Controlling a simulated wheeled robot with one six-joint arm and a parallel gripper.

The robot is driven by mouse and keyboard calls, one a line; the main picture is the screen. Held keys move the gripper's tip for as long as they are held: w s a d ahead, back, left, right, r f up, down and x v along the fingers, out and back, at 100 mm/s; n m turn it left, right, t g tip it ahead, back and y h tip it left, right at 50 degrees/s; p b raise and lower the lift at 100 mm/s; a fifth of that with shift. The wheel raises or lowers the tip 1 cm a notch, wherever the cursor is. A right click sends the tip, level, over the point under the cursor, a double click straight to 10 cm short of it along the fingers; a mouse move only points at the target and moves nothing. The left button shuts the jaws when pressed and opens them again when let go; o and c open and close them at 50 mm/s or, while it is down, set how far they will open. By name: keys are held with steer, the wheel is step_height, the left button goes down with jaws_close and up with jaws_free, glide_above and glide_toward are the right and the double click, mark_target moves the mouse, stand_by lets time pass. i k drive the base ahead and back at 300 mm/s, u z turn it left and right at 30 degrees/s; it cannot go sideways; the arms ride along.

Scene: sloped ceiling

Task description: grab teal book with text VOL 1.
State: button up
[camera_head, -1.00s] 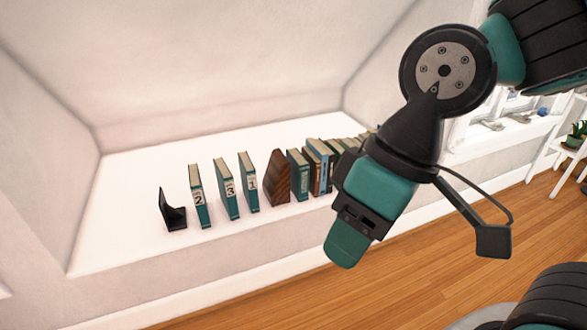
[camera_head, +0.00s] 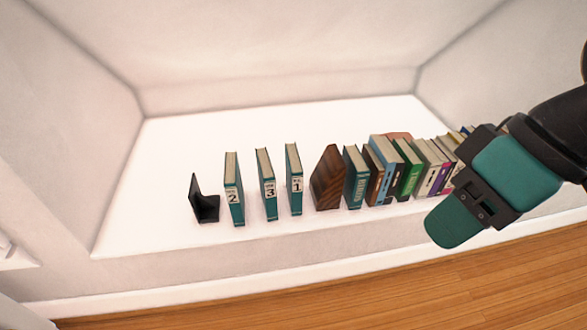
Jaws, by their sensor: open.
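The teal book labelled 1 (camera_head: 295,181) stands upright on the white ledge (camera_head: 130,215), spine facing out. To its left stand a teal book labelled 3 (camera_head: 267,186) and a teal book labelled 2 (camera_head: 234,190), with gaps between them. My gripper (camera_head: 445,225) is at the right, in front of the row of books and well to the right of the book labelled 1. Its fingers overlap in this view and I see nothing held in them.
A black bookend (camera_head: 205,204) stands left of the teal books. A wooden wedge bookend (camera_head: 327,180) stands just right of book 1, followed by a row of mixed books (camera_head: 381,172). The sloped ceiling (camera_head: 270,50) is above the ledge; the wooden floor (camera_head: 330,285) is below.

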mark_target(295, 171)
steer(key=u, duration=0.65)
steer(key=i, duration=0.85)
steer(key=u, duration=0.85)
